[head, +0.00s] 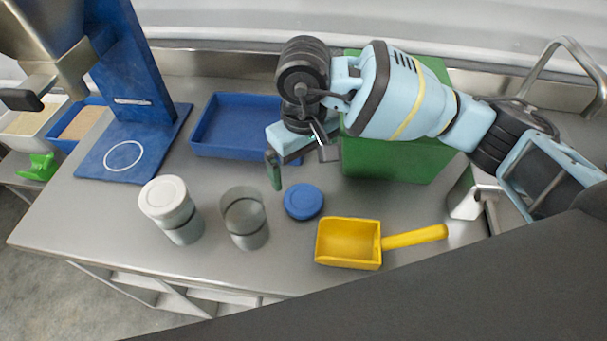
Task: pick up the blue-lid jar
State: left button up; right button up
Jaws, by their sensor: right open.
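A blue round lid (303,201) lies flat on the steel counter, with no jar visible under it. An open grey see-through jar (245,220) stands upright just left of it and looks empty. Another jar with a white lid (172,208) stands further left. My right gripper (299,160) is open with nothing between its fingers. In the picture it is just above the blue lid and to the upper right of the open jar, apart from both. Its height over the counter is hard to tell. My left gripper is not in view.
A yellow scoop (348,243) lies right of the lid. A blue tray (235,127) and a green box (400,160) stand behind. The hopper's blue stand (130,95) is at back left. A tap (560,55) is at right. The counter's front left is bare.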

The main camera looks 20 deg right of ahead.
aim_at(242, 210)
jog(key=k, duration=1)
